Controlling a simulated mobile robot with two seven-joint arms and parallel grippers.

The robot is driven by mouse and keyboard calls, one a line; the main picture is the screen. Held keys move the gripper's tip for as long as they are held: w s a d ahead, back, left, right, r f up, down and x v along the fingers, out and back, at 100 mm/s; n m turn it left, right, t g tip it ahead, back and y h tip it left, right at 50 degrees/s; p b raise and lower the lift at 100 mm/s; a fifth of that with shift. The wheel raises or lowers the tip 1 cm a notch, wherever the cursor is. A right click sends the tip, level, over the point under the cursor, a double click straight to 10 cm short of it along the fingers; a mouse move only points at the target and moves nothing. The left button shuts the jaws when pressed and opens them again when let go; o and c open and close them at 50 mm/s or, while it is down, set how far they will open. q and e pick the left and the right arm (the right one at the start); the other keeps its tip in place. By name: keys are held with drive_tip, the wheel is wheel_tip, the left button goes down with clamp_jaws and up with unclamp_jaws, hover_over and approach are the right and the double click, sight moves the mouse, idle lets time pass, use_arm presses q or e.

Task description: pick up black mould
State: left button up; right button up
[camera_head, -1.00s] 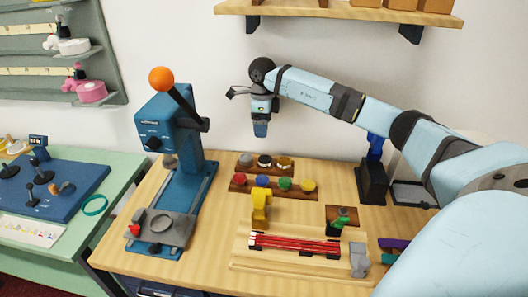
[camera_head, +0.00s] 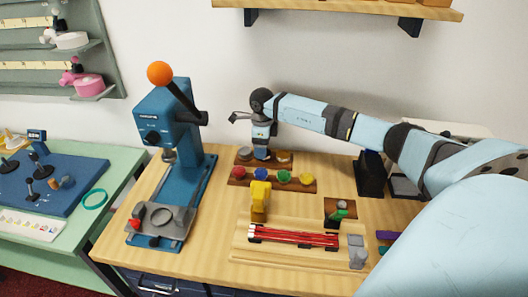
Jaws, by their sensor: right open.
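The back wooden rack (camera_head: 263,163) holds a grey mould (camera_head: 245,153) at its left and a brownish mould (camera_head: 282,157) at its right. The black mould's place is in the middle of this rack, and my right gripper (camera_head: 262,155) covers it. The gripper points down there, with its fingertips at about mould height. It is open; whether the fingers are around the mould or just above it cannot be told. My left gripper is not in view.
A front rack (camera_head: 270,184) holds red, blue, green and yellow moulds. A blue lever press (camera_head: 168,118) stands to the left. A yellow block (camera_head: 260,200) and a tray of red rods (camera_head: 293,237) lie nearer. A shelf (camera_head: 340,9) hangs above.

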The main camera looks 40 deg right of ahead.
wheel_tip(320, 180, down, 2)
drive_tip(key=shift+f, duration=0.25)
drive_tip(key=c, duration=1.1)
wheel_tip(320, 180, up, 10)
drive_tip(key=shift+r, duration=0.1)
